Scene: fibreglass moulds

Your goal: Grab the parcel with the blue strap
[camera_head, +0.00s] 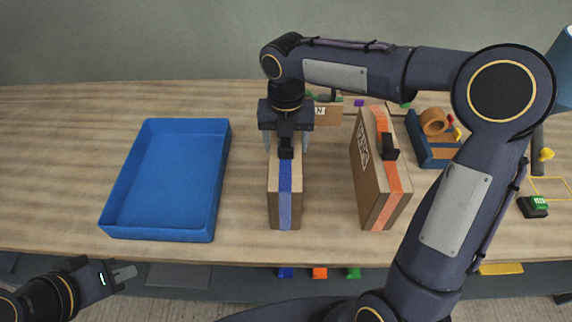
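The parcel with the blue strap (285,198) is a brown upright box on the table, with a black handle (286,149) on top. My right gripper (286,143) points down over its far end, with one finger on each side of the parcel's top. The fingers are spread, and I see no clear grip on the box or handle. My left gripper (124,273) is low at the left, in front of the table edge and away from the parcel. Its fingers overlap in this view, so their gap is unclear.
A parcel with an orange strap (396,183) stands just to the right. An empty blue tray (104,212) lies to the left. A blue holder with a tape roll (434,122) is at the back right. A small box (328,112) sits behind my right gripper.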

